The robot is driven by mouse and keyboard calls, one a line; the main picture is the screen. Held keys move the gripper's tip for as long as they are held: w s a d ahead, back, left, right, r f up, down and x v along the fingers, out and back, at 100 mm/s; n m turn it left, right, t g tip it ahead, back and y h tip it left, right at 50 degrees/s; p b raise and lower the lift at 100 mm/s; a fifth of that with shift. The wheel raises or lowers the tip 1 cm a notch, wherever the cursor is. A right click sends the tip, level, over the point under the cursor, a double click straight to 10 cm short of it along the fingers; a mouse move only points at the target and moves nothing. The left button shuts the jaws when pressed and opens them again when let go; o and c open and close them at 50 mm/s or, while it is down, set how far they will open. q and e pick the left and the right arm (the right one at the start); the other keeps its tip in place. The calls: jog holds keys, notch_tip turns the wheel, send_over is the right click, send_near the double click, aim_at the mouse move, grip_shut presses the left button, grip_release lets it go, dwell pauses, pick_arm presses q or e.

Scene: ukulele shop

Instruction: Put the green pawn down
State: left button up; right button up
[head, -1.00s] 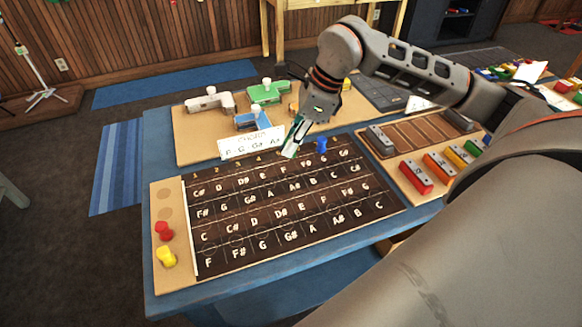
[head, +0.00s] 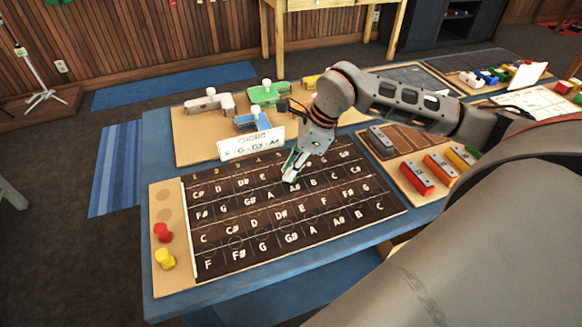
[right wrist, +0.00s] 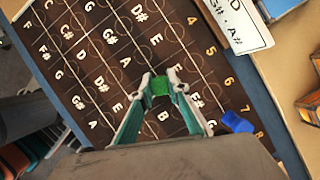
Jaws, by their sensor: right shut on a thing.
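My right gripper (head: 289,178) is over the upper middle of the dark fretboard chart (head: 318,262). In the right wrist view its fingertips (right wrist: 160,86) are shut on the green pawn (right wrist: 159,90), with the lettered chart below. I cannot tell whether the pawn touches the chart. In the head view the pawn is mostly hidden by the fingers. A blue pawn (right wrist: 236,122) stands on the chart near the numbered edge; the arm hides it in the head view. My left gripper is not in view.
A red pawn (head: 162,231) and a yellow pawn (head: 165,258) stand on the wooden strip at the chart's left. A white chord card (head: 250,143) stands behind the chart. Colored chime bars (head: 416,177) lie to the right. The chart's front half is clear.

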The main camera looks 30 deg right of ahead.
jog(key=shift+f, duration=0.2)
jog(key=o, duration=0.8)
jog(key=shift+o, duration=0.2)
jog(key=shift+r, duration=0.1)
jog(key=shift+r, duration=0.3)
jog(key=v, duration=1.1)
jog(key=shift+r+p, duration=0.3)
jog(key=shift+r, duration=0.05)
jog(key=shift+s+d, duration=0.1)
